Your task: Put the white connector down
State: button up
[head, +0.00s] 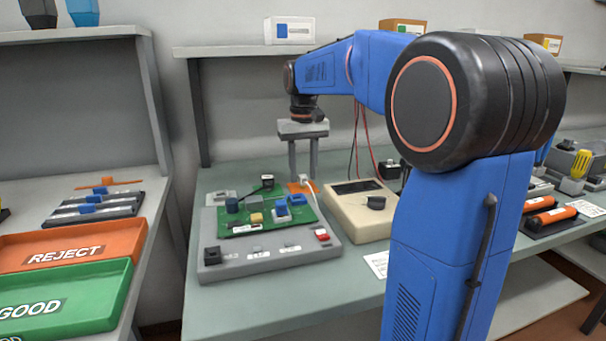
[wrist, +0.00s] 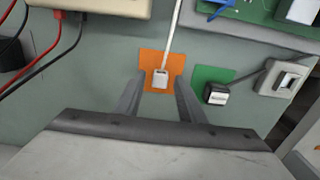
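The white connector (wrist: 161,78) is on the end of a white cable and lies over the orange patch (wrist: 148,57) on the bench. My gripper (wrist: 159,74) is open, with one finger on each side of the connector and a visible gap to it on both sides. In the head view my gripper (head: 303,180) points straight down behind the circuit board, its fingers apart. The white connector (head: 305,181) shows small between the fingertips there, over the orange patch (head: 293,188), partly hidden by the fingers.
A green circuit board (head: 240,225) on a grey fixture (head: 265,262) stands just in front. A beige meter (head: 350,222) is to the right. A black connector (wrist: 215,93) on a green patch (wrist: 205,74) and a grey socket box (wrist: 285,80) lie beside my gripper.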

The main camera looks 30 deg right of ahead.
aim_at(303, 176)
notch_tip(303, 176, up, 11)
jog(key=shift+r, duration=0.15)
dwell(0.7)
